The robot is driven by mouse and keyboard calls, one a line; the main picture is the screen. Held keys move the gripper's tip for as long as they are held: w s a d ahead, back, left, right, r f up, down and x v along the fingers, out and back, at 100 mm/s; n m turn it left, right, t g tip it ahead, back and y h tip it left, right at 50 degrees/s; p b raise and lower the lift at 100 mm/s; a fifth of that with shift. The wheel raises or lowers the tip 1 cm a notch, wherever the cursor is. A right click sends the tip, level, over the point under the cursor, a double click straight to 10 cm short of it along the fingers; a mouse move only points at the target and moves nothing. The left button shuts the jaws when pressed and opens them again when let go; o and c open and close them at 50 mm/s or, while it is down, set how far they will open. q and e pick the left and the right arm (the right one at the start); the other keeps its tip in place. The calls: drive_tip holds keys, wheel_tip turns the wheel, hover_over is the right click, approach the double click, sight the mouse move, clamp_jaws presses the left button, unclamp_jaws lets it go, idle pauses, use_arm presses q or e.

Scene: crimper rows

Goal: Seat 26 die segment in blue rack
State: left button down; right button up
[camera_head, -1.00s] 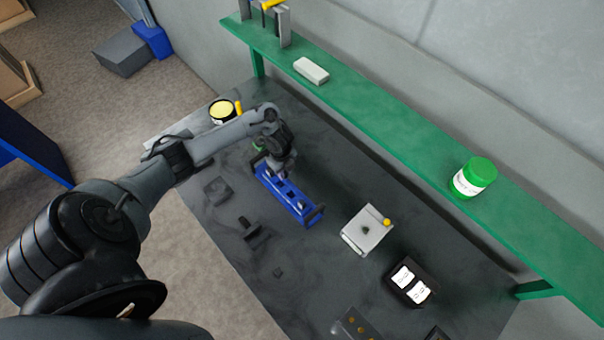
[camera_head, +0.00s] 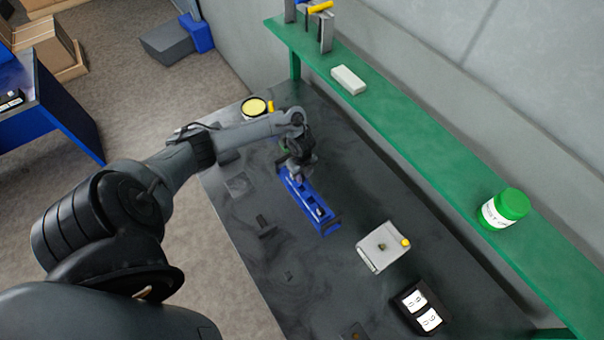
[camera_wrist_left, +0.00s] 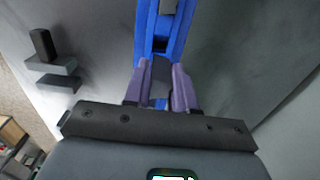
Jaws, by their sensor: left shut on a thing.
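The blue rack (camera_head: 313,203) lies on the dark bench top, below and just ahead of my left gripper (camera_head: 298,172). In the left wrist view the rack (camera_wrist_left: 177,38) runs away from the fingers, with a dark square pocket and a grey piece farther along it. My left gripper (camera_wrist_left: 161,88) is shut on a grey die segment (camera_wrist_left: 160,74), held between its two purple fingers at the near end of the rack. The segment's lower end and its number are hidden, so I cannot tell whether it sits in a pocket. My right gripper is out of view.
A light grey block with a yellow knob (camera_head: 382,247) and a black holder with white labels (camera_head: 420,306) stand to the right. A dark fixture (camera_head: 268,226) lies left of the rack. A green shelf (camera_head: 420,140) overhangs the bench's back edge.

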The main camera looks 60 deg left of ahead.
use_arm(q)
drive_tip(key=shift+f+b, duration=1.75)
drive_tip(key=shift+f, duration=0.65)
drive_tip(key=shift+p, duration=0.4)
drive_tip(key=shift+f+b, duration=0.35)
drive_tip(key=shift+f, duration=0.15)
idle(0.4)
drive_tip(key=shift+f+b, duration=0.65)
drive_tip(key=shift+f, duration=0.2)
drive_tip(key=c, duration=0.8)
unclamp_jaws()
drive_tip(key=shift+c, duration=0.2)
